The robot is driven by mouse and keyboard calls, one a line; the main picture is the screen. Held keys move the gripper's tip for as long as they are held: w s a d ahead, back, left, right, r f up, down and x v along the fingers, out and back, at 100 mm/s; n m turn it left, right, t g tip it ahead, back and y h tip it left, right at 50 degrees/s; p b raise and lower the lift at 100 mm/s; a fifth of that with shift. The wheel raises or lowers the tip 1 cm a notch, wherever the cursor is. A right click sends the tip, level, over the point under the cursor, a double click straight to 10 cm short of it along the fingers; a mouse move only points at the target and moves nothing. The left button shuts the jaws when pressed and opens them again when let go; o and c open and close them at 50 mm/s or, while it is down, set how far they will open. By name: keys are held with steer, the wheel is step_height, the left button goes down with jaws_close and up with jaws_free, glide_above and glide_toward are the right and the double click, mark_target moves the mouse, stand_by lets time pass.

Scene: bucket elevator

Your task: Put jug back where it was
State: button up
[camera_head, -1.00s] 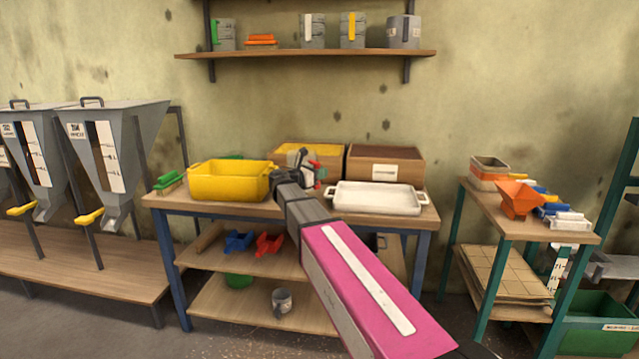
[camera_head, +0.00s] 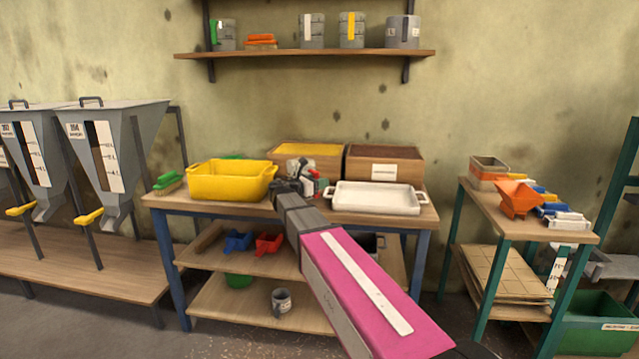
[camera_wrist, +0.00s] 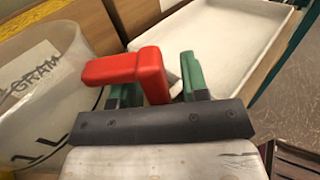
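A whitish jug (camera_wrist: 45,95) with printed lettering and a red handle (camera_wrist: 125,68) fills the left of the wrist view. In the head view the jug (camera_head: 299,166) is small and partly hidden behind my gripper, above the workbench between the yellow tub and the white tray. My gripper (camera_wrist: 156,85) has green fingertips on either side of the red handle's upright part. A gap shows between the handle and the right finger, so the fingers look open. Whether the left finger touches the handle is unclear. Several handled jugs, one with a yellow strip (camera_head: 352,30), stand on the wall shelf (camera_head: 300,54).
The workbench (camera_head: 420,218) carries a yellow tub (camera_head: 230,182), a white tray (camera_head: 375,198) and two wooden boxes (camera_head: 385,164). A grey mug (camera_head: 281,301) is on its bottom shelf. Hoppers (camera_head: 115,150) stand left. A green-legged table (camera_head: 485,200) stands right.

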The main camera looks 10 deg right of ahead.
steer(key=shift+a+r, duration=0.1)
steer(key=shift+a, duration=0.05)
steer(key=v, duration=1.1)
steer(key=shift+s+a, duration=0.25)
steer(key=shift+a, duration=0.05)
